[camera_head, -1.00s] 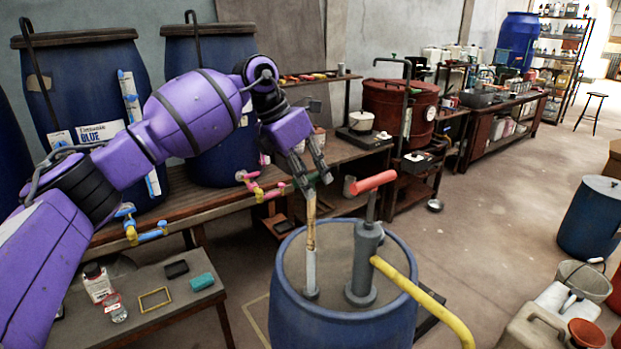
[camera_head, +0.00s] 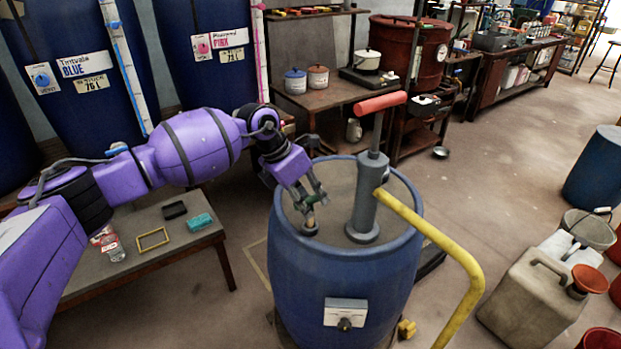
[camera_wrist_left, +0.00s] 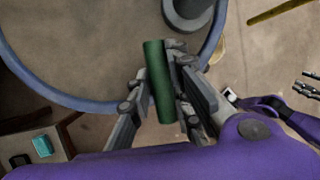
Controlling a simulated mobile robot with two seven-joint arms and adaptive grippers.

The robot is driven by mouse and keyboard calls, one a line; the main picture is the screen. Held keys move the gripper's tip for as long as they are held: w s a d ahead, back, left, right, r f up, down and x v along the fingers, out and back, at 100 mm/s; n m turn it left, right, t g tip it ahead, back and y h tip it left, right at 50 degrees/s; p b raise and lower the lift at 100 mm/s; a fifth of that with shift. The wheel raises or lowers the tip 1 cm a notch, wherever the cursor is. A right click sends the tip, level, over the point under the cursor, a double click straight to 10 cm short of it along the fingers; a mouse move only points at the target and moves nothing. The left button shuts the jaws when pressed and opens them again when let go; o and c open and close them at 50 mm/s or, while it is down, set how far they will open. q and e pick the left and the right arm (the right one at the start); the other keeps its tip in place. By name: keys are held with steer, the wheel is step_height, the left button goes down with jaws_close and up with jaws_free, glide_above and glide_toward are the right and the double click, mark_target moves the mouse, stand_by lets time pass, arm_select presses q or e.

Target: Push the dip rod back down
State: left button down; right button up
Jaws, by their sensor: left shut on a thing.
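The dip rod (camera_head: 310,224) stands in the top of the blue drum (camera_head: 345,265), left of the pump. Only a short piece of it shows between my left gripper and the collar on the lid. My left gripper (camera_head: 314,203) is low over the lid and shut on the rod's green grip. In the left wrist view the green grip (camera_wrist_left: 158,80) lies between the fingers of my left gripper (camera_wrist_left: 160,95). At that view's right edge, small dark fingers may be my right gripper (camera_wrist_left: 308,87), partly cut off.
The grey pump (camera_head: 365,195) with a red handle (camera_head: 381,103) stands close right of the rod, and its yellow spout (camera_head: 440,240) curves right. A low table (camera_head: 135,262) is at left. Canisters (camera_head: 530,295) stand at right. Open floor lies behind the drum.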

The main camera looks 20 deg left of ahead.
arm_select(q)
steer(key=b, duration=0.1)
glide_above(310, 231)
steer(key=f, duration=0.4)
steer(key=shift+w, duration=0.35)
steer(key=shift+f, duration=0.3)
steer(key=shift+s+f, duration=0.1)
steer(key=c, duration=1.6)
jaws_free()
steer(key=shift+c, duration=0.2)
steer(key=shift+a, duration=0.1)
steer(key=v, duration=1.2)
